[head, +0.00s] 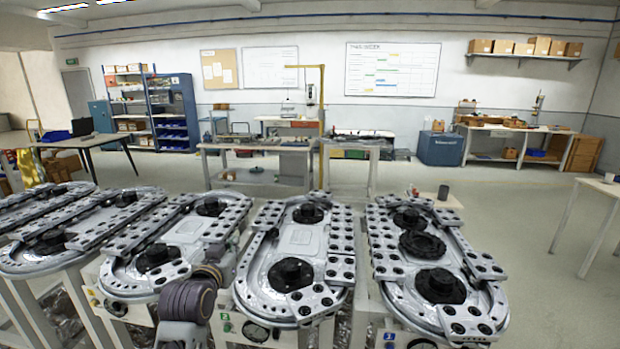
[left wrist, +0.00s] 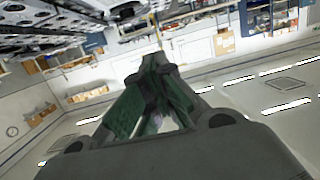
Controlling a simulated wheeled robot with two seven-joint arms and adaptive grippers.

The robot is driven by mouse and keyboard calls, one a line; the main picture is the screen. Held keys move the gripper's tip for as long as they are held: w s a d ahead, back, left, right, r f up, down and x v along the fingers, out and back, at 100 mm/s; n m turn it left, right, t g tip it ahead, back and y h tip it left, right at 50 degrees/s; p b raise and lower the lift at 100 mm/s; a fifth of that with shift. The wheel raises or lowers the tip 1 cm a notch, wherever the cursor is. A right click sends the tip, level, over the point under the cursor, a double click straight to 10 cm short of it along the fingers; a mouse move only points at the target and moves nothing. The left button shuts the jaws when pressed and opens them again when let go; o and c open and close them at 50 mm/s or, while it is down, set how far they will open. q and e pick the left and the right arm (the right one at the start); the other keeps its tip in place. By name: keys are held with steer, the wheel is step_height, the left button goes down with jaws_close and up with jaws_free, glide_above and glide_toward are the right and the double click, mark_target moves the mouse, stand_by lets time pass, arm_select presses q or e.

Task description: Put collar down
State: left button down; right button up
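No thing in view is clearly marked as the collar. A dark ring (head: 422,244) lies flat on the rightmost track (head: 395,290), between two black round hubs. A small dark grey cylinder (head: 443,192) stands upright on a light surface behind that track. My left arm (head: 188,299) rises at the bottom, in front of the second and third tracks from the right; its fingertips are not clear there. In the left wrist view my left gripper (left wrist: 155,68) has green-padded fingers meeting at their tips, with nothing visible between them. My right gripper is out of view.
Several oval tracks with black hubs stand in a row, including one at centre (head: 300,240) and one to its left (head: 180,232). Workbenches (head: 260,150) stand behind. A white table (head: 600,187) is at the right.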

arm_select(q)
steer(key=s+f, duration=0.4)
steer(key=f, duration=0.4)
steer(key=s+a+f, duration=0.1)
steer(key=s+f, duration=0.4)
steer(key=f, duration=0.3)
steer(key=s+f+y, duration=0.1)
steer(key=s+f, duration=0.4)
steer(key=f, duration=0.3)
steer(key=shift+a+f+n, duration=0.35)
steer(key=shift+f+n, duration=0.05)
